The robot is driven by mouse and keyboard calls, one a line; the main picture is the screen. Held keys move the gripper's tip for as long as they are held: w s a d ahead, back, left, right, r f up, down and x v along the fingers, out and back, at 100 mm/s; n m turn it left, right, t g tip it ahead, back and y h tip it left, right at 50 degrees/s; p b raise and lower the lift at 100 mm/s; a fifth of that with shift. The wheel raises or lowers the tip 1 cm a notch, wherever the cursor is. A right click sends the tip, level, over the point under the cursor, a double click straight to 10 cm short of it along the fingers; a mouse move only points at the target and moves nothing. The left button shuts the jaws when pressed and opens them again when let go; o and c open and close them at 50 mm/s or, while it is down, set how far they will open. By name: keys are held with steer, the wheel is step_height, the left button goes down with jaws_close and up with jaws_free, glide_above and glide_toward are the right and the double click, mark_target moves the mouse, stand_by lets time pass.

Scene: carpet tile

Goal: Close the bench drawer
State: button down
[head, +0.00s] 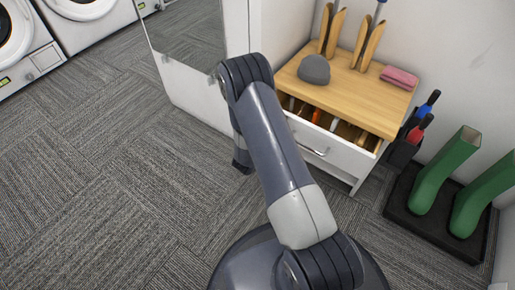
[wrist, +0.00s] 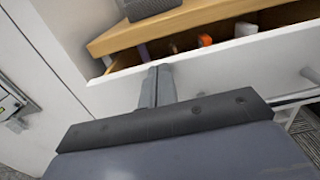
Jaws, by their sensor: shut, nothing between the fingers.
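The bench drawer (head: 335,160) is pulled open below the wooden bench top (head: 345,95), with a white front and a metal handle (head: 313,150). Small items, some orange, show inside it. In the wrist view the white drawer front (wrist: 225,72) crosses the picture, its open inside dark behind it. My gripper (wrist: 158,72) is shut and empty, its fingertips over the left part of the drawer front near its top edge. I cannot tell if they touch it. In the head view my gripper (head: 242,168) is partly hidden behind my arm, left of the drawer.
A grey cap (head: 314,69), a pink folded cloth (head: 399,77) and wooden boot shapes (head: 368,45) are on the bench top. Green boots (head: 443,172) stand on a black tray (head: 398,215) at right. A white mirrored panel (head: 205,110) stands left of the bench. Carpet at left is clear.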

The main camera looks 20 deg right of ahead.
steer(key=shift+b+x, duration=0.4)
steer(key=shift+x, duration=2.2)
steer(key=shift+a, duration=0.1)
